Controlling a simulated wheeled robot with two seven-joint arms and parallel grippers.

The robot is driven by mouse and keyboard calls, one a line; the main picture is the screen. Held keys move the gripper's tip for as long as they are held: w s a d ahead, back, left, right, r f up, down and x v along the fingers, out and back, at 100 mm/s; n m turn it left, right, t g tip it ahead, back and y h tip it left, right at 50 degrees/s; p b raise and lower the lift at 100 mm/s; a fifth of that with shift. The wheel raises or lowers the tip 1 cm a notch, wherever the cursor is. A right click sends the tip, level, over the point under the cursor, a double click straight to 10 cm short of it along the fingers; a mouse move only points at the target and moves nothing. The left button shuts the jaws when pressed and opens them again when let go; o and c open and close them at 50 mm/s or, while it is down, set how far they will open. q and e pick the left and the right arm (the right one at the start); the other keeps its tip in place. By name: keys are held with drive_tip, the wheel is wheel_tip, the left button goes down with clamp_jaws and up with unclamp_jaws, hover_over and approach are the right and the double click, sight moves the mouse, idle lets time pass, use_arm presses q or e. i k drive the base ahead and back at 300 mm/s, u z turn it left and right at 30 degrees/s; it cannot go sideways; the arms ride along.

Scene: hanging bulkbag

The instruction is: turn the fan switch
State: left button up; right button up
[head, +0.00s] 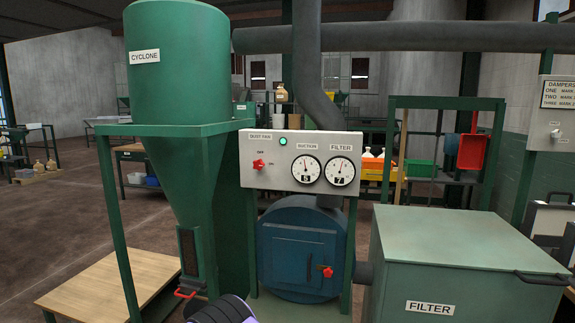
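The fan switch (258,164) is a small red knob on the left of a pale grey control panel (285,180) labelled DUST FAN. OFF is marked above it and a second small mark sits to its right; the knob is too small to tell which way it points. Neither of my grippers shows in the head view. A dark, purple-banded part at the bottom edge looks like one of my arm links, well below the switch and apart from it.
Suction (306,169) and filter (340,171) dials sit right of the switch. A blue fan housing (300,248) with a red knob (327,271) is below. The green cyclone (180,75) stands left, a green filter box (465,255) right. A wooden platform (95,290) is low left.

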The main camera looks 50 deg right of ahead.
sight(258, 164)
drive_tip(key=z, duration=0.9)
drive_tip(key=i, duration=0.8)
drive_tip(key=z, duration=1.2)
drive_tip(key=i, duration=0.25)
drive_tip(key=z, duration=0.1)
